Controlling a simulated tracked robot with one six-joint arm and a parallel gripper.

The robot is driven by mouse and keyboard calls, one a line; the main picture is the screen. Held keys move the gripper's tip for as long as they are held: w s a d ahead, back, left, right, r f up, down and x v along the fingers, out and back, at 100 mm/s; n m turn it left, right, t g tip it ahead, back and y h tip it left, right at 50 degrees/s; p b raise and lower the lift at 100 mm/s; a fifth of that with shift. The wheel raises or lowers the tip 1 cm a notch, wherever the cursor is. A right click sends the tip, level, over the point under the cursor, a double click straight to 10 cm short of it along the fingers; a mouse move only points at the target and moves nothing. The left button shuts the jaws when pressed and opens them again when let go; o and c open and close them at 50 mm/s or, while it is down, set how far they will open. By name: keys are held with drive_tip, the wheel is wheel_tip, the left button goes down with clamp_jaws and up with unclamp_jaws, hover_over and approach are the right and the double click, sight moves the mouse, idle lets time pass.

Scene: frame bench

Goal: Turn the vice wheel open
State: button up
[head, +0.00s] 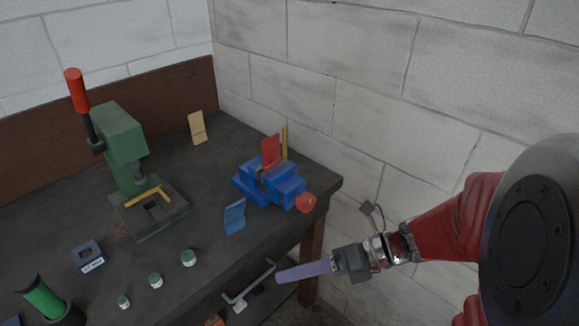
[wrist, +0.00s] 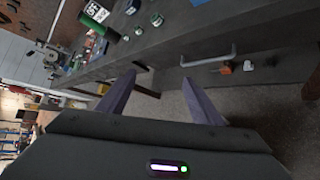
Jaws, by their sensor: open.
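The blue vice (head: 255,190) stands on the dark bench near its right corner. Its red round wheel (head: 305,202) is on the vice's right end, at the bench edge. A red plate (head: 270,150) stands upright at the vice jaws; whether it is clamped I cannot tell. My gripper (head: 279,275), with purple fingers, is below and in front of the wheel, off the bench's front edge, apart from it. In the wrist view my gripper (wrist: 159,77) has its two fingers spread with nothing between them. I cannot make out the wheel in the wrist view.
A green press (head: 125,145) with a red-tipped lever stands at the left. A blue card (head: 235,216), several small green jars (head: 189,258) and a blue block (head: 88,255) lie on the bench. A metal handle (head: 248,284) juts from the bench front. A block wall (head: 350,90) rises behind.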

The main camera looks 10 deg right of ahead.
drive_tip(key=w+d+m+t+y, duration=0.2)
drive_tip(key=w+d+m+t, duration=0.35)
drive_tip(key=m, duration=0.65)
drive_tip(key=m+t+h, duration=0.3)
drive_tip(key=m+t, duration=0.4)
drive_tip(key=m, duration=0.6)
approach(309, 205)
drive_tip(key=v, duration=0.3)
drive_tip(key=shift+d+r+g, duration=0.2)
drive_tip(key=shift+d+g, duration=0.05)
drive_tip(key=shift+d, duration=0.05)
drive_tip(key=shift+a, duration=0.1)
drive_tip(key=shift+x, duration=6.8)
drive_tip(key=shift+c, duration=0.4)
drive_tip(key=c, duration=1)
